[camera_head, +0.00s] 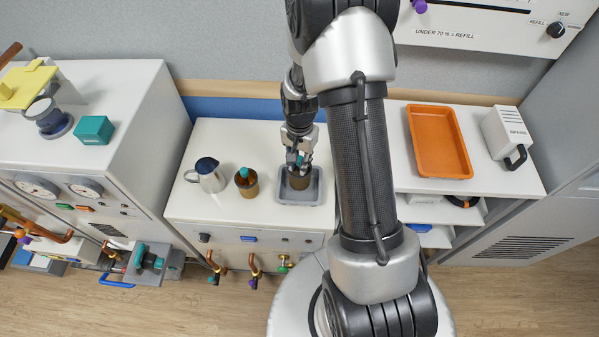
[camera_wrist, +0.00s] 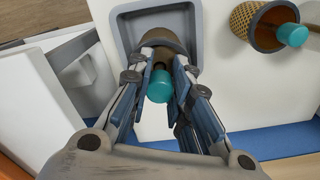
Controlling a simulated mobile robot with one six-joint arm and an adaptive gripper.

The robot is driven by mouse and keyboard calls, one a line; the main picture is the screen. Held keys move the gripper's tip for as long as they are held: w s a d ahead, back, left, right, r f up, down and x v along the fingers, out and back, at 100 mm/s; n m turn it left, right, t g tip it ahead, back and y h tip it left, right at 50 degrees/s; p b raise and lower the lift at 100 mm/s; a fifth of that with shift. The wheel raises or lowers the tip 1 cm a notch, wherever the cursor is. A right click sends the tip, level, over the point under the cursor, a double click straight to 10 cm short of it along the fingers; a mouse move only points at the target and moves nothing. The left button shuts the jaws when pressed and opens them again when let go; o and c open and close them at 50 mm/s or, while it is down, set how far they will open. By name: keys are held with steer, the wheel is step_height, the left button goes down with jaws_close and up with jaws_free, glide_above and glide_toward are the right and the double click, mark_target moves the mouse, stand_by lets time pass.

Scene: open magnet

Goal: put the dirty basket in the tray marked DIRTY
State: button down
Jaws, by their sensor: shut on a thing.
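My gripper (camera_head: 297,158) points down over a small grey tray (camera_head: 313,197) on the middle bench. It is shut on a brown basket (camera_head: 299,182) with a teal knob; in the wrist view the fingers (camera_wrist: 160,88) flank the knob and the basket (camera_wrist: 168,40) lies beyond it. The basket is within the outline of the grey tray (camera_wrist: 128,36); I cannot tell whether it rests on the tray's floor. A second basket (camera_head: 247,187), yellow-brown mesh with a teal knob, stands to the left, outside the tray. I can read no DIRTY mark on any tray.
A metal jug (camera_head: 208,177) stands left of the second basket. An orange tray (camera_head: 440,142) lies on the right bench, beside a white container (camera_head: 507,137) with a black handle. The middle bench's front left is clear. A white cabinet (camera_head: 120,90) rises at left.

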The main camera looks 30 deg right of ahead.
steer(key=shift+f+b, duration=0.55)
steer(key=shift+f, duration=1.75)
steer(key=shift+f, duration=0.15)
steer(key=c, duration=1.5)
jaws_free()
steer(key=shift+o, duration=0.2)
